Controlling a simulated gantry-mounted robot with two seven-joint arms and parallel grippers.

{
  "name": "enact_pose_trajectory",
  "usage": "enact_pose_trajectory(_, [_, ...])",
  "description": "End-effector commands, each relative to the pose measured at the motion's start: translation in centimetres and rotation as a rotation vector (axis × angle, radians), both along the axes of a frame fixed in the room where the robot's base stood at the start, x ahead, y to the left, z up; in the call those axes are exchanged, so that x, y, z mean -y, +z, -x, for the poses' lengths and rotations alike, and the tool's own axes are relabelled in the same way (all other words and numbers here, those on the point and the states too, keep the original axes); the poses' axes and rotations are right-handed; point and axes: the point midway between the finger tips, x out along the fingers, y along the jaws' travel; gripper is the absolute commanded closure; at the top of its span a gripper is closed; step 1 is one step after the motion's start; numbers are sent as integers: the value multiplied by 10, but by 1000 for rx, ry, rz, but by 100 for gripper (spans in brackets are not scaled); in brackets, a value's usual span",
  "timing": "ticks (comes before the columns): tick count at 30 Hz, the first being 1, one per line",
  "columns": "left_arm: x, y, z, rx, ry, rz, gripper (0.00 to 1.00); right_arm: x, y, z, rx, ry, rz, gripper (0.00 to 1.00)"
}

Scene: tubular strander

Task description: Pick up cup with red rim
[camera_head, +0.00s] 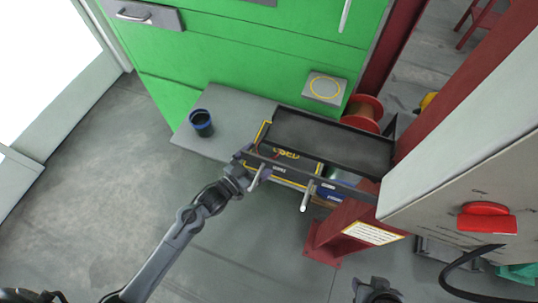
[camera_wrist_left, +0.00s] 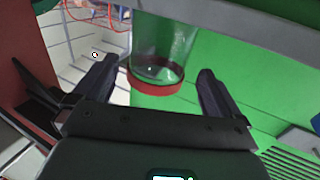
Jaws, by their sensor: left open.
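A clear cup with a red rim (camera_wrist_left: 156,78) shows in the left wrist view. Its red band is at the lower end in that picture, and its upper part is cut by a grey edge. My left gripper (camera_head: 250,161) is open, and in the left wrist view its two fingers stand on either side of the cup with gaps. I cannot tell the depth between fingers and cup. In the head view the cup is hard to make out beside the gripper. A dark part of my right arm (camera_head: 377,291) shows at the bottom edge; its jaws are unclear.
A dark cup with a blue rim (camera_head: 202,123) stands on the grey shelf (camera_head: 238,108) left of the black tray (camera_head: 340,143). A red spool (camera_head: 363,112) is behind the tray. The floor at left is clear.

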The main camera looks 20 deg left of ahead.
Motion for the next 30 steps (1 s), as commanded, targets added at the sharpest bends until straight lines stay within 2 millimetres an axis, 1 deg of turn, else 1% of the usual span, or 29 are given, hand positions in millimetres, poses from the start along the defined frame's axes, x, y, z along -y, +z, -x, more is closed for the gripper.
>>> enact_pose_trajectory(1, [2, 0, -4, 1, 0, 0, 2, 0, -1, 0, 0, 0, 0, 57])
enact_pose_trajectory(8, [7, 0, -15, 1, 0, 0, 2, 0, -3, 0, 0, 1, 0, 57])
enact_pose_trajectory(15, [20, 1, -43, 1, 0, 0, 2, 1, -8, 0, -1, 3, 4, 57])
enact_pose_trajectory(18, [23, 1, -51, 0, 0, -1, 2, 2, -9, 0, -1, 4, 7, 57])
enact_pose_trajectory(21, [25, 1, -54, -1, 0, -2, 2, 2, -10, 1, -2, 5, 8, 57])
enact_pose_trajectory(27, [25, 1, -55, -1, 0, -2, 2, 2, -10, 0, -2, 5, 8, 57])
enact_pose_trajectory(28, [25, 1, -55, -1, 0, -2, 3, 2, -10, 0, -2, 5, 8, 57])
enact_pose_trajectory(30, [25, 1, -55, -1, 0, -2, 14, 2, -10, 0, -2, 5, 8, 57])
